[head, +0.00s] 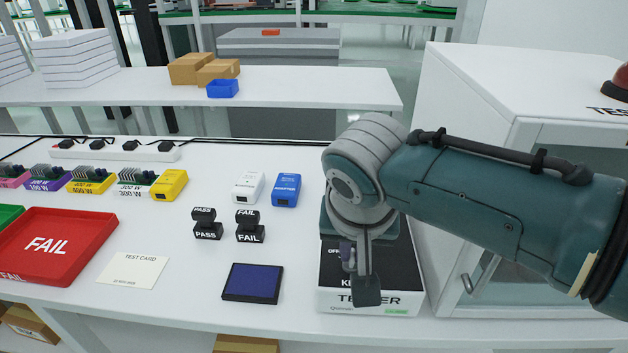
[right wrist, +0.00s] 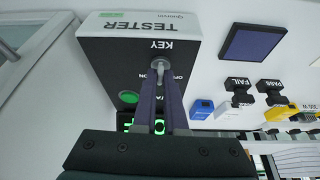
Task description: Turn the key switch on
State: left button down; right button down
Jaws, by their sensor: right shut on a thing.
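The tester (head: 385,270) is a white box with a black top panel at the table's front right, partly hidden by my right arm. In the right wrist view the tester (right wrist: 112,52) appears upside down, with a silver key switch (right wrist: 160,63) beside the KEY label. My right gripper (right wrist: 160,82) is shut on the key switch, its two purple-grey fingers close together. In the head view my right gripper (head: 348,258) is over the panel and hides the key. The switch's turn position cannot be told. My left gripper is not in view.
On the panel are a green round button (right wrist: 128,97) and lit green digits (right wrist: 160,128), partly covered by the fingers. A blue pad (head: 252,283), PASS and FAIL stamps (head: 250,226) and a red FAIL tray (head: 90,238) are left. A white cabinet (head: 463,130) stands close right.

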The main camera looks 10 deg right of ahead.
jog(key=shift+a+f+m+h+b, duration=0.15)
jog(key=shift+m+h+b, duration=0.15)
jog(key=shift+m, duration=0.7)
jog(key=shift+m+g+h+b, duration=0.3)
jog(key=shift+m+g+b, duration=0.15)
jog(key=shift+m, duration=0.45)
jog(key=m+b, duration=0.3)
jog(key=shift+w+g+h, duration=0.15)
jog(key=shift+g+h, duration=0.2)
jog(key=shift+h, duration=0.05)
jog(key=shift+m+b, duration=0.3)
jog(key=shift+m, duration=0.3)
jog(key=c, duration=1)
grip_release()
